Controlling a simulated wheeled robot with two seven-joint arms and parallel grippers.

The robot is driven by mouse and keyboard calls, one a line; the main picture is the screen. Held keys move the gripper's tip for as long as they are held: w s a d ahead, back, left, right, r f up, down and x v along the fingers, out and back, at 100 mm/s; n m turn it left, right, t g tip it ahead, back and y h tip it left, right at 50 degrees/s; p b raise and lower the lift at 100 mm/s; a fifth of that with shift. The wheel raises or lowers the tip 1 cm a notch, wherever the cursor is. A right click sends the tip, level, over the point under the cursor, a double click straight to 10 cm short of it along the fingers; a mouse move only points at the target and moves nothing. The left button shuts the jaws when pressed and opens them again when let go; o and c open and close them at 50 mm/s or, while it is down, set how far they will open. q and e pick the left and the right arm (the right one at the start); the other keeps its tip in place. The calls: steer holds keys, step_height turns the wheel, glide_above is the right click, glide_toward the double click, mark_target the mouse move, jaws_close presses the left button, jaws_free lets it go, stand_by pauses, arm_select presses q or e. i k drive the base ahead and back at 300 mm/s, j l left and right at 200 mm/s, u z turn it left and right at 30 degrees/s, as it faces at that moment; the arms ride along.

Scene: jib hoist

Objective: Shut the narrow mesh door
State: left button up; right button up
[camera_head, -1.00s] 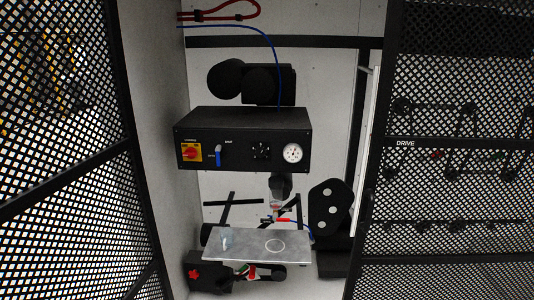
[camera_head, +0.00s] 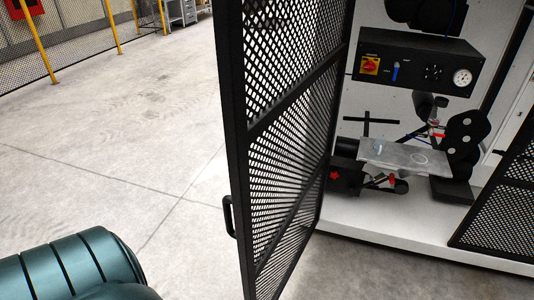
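A black-framed mesh door (camera_head: 290,150) stands open in the middle of the view, swung out from the cabinet. Its free edge is toward me on the left, with a black handle (camera_head: 229,215) low on that edge. A second mesh panel (camera_head: 500,205) shows in part at the right edge. I take the middle one for the narrow door, but its full width against the other cannot be told here. Neither of my grippers is in view. A teal rounded part, likely my own arm, is at the bottom left, apart from the door.
Inside the cabinet are a black control box (camera_head: 420,62) with a red-yellow switch and gauge, and a metal plate (camera_head: 400,155) above the white floor. Open concrete floor (camera_head: 120,140) lies left of the door. Yellow posts (camera_head: 35,45) and mesh fencing stand far back.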

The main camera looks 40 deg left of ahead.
mark_target(241, 131)
steer(key=k+j, duration=0.1)
steer(key=j, duration=0.3)
steer(key=j+z, duration=0.1)
steer(key=j, duration=0.35)
steer(key=k+j, duration=0.15)
steer(key=j, duration=0.25)
steer(key=k+j, duration=0.1)
steer(key=j, duration=0.3)
steer(key=j+z, duration=0.1)
steer(key=j, duration=1.05)
